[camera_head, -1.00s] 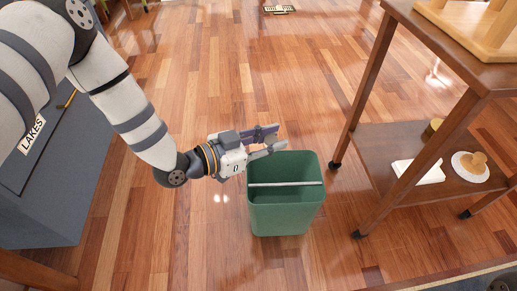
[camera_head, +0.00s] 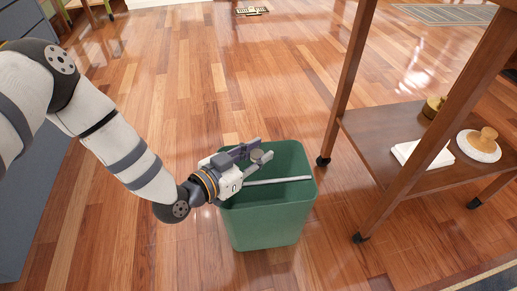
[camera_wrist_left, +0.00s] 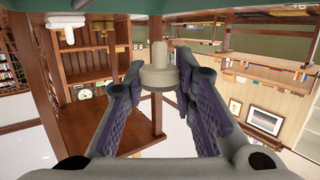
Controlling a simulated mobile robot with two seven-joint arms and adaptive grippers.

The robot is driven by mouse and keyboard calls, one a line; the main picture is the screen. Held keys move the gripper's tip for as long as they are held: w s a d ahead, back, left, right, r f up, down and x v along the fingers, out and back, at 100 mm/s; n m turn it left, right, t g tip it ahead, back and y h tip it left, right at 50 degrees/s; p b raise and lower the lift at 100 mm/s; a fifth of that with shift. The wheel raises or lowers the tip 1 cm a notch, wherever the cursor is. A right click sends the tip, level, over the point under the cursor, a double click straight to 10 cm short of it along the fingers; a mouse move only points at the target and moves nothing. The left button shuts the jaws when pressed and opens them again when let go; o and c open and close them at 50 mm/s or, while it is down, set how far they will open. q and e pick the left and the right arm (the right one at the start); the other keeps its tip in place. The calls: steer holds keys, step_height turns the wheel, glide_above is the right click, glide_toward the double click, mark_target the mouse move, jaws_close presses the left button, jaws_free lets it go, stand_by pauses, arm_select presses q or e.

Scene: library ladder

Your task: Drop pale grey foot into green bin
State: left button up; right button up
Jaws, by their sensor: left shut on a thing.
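The pale grey foot (camera_wrist_left: 158,76), a short disc with a stem, is held between the fingertips of my left gripper (camera_head: 255,152). The foot also shows at the fingertips in the head view (camera_head: 257,157). My left gripper is shut on it, and the wrist view shows a finger on each side. The green bin (camera_head: 268,226) stands upright on the floor, open at the top. The gripper reaches from the left over the bin's opening, near its back left part. A thin light bar (camera_head: 280,181) crosses the bin's mouth. The bin's bottom is hidden. My right gripper is not in view.
A brown wooden cart (camera_head: 376,140) on casters stands just right of the bin. Its lower shelf carries a brass object (camera_head: 433,106), a white block (camera_head: 412,152) and a white disc with a wooden knob (camera_head: 481,141). Open wooden floor (camera_head: 220,75) lies behind the bin.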

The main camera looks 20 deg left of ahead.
arm_select(q)
steer(key=shift+r, duration=0.1)
steer(key=o, duration=0.8)
steer(key=v, duration=1.2)
